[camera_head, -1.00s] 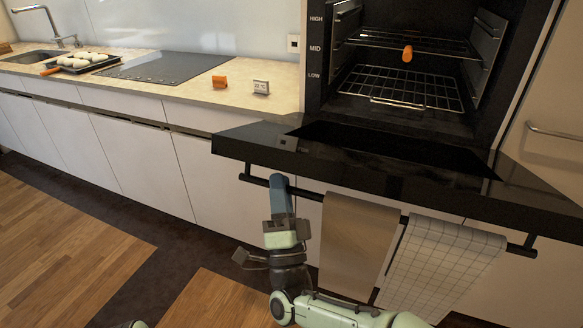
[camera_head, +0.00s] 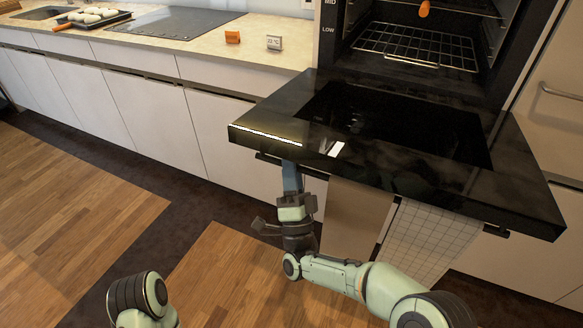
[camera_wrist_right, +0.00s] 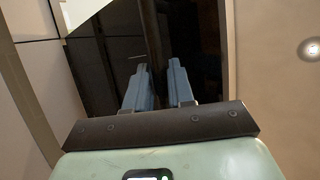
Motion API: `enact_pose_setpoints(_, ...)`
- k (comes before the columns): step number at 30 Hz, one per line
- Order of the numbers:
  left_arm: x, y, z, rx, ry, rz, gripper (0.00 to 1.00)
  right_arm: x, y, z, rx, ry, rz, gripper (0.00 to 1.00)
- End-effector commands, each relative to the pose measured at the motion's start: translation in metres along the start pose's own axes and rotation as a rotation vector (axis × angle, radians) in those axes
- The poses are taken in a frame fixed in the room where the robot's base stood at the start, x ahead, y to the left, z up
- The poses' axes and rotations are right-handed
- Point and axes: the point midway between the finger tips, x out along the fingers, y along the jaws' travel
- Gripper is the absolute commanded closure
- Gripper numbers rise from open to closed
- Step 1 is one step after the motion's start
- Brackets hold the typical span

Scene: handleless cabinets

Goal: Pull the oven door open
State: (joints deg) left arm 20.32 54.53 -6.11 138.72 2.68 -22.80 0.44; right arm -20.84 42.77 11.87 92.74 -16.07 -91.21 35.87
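The black oven door (camera_head: 520,205) is hinged down and lies nearly flat, its glass inner face up, in front of the open oven cavity (camera_head: 420,45). Its dark bar handle (camera_head: 494,231) runs below the front edge, mostly hidden by the door and towels. My right gripper (camera_head: 291,172) is under the left part of the front edge, by the handle; its fingertips are hidden there. My left gripper is out of view; only part of that arm shows at lower left.
A brown towel (camera_head: 354,218) and a checked towel (camera_head: 428,242) hang below the door. Floor at left is clear.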

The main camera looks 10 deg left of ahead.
Motion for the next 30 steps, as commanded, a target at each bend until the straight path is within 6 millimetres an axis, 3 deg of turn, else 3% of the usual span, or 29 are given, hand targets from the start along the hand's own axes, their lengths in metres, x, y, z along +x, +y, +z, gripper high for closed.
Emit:
enact_pose_setpoints(2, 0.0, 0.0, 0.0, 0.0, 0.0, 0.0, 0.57, -0.001, 0.007, -0.002, -0.008, -0.001, 0.015, 0.58)
enact_pose_setpoints(16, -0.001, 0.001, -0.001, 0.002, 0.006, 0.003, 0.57, -0.008, 0.002, -0.001, -0.004, -0.001, 0.005, 0.58)
enact_pose_setpoints(20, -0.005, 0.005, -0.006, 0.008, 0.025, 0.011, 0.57, -0.029, 0.003, -0.001, -0.003, -0.002, 0.009, 0.58)
enact_pose_setpoints(30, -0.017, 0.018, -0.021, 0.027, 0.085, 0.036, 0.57, -0.103, 0.003, -0.001, -0.004, -0.003, 0.011, 0.58)
